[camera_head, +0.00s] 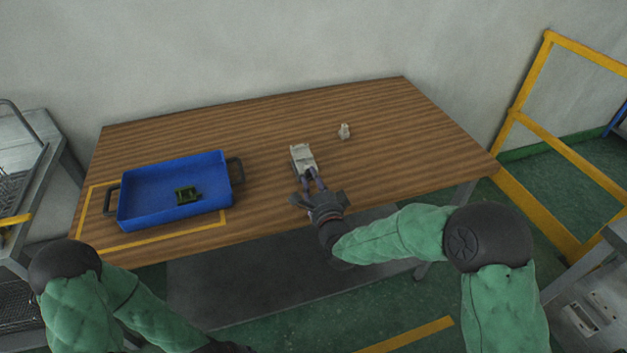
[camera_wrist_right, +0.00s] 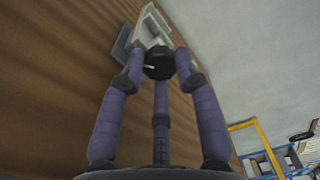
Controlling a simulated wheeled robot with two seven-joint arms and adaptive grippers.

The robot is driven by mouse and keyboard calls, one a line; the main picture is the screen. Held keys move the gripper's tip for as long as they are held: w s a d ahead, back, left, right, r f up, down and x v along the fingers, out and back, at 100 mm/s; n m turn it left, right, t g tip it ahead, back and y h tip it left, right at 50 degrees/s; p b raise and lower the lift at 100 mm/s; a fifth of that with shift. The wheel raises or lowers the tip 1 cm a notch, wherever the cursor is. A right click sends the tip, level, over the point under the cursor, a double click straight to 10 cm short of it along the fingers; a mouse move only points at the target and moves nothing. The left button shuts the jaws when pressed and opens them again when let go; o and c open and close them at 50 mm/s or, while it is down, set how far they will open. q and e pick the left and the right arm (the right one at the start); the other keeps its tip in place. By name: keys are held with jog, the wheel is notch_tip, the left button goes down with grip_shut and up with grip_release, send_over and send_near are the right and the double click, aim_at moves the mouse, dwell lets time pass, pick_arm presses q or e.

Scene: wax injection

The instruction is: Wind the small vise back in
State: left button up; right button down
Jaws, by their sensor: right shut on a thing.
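The small vise (camera_head: 303,157) is a pale grey block on the wooden table, right of the blue tray. It also shows at the top of the right wrist view (camera_wrist_right: 150,28). My right gripper (camera_head: 314,180) is at the vise's near end. In the right wrist view its purple fingers (camera_wrist_right: 160,68) are closed around a round black knob (camera_wrist_right: 158,62) at the end of the vise. How far the vise's jaws stand apart is too small to tell. My left arm (camera_head: 85,300) is at the lower left; its gripper is outside the view.
A blue tray (camera_head: 130,212) with dark handles holds a small green-and-yellow part (camera_head: 187,195), inside a yellow outline on the table (camera_head: 270,205). A small pale object (camera_head: 344,131) stands behind and right of the vise. A yellow railing (camera_head: 540,130) is at right.

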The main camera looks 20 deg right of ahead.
jog(key=m, duration=0.5)
jog(key=shift+f+m, duration=0.15)
jog(key=shift+m, duration=0.15)
dwell(0.4)
jog(key=c, duration=0.9)
grip_release()
jog(key=s, duration=1.2)
jog(key=shift+s, duration=0.1)
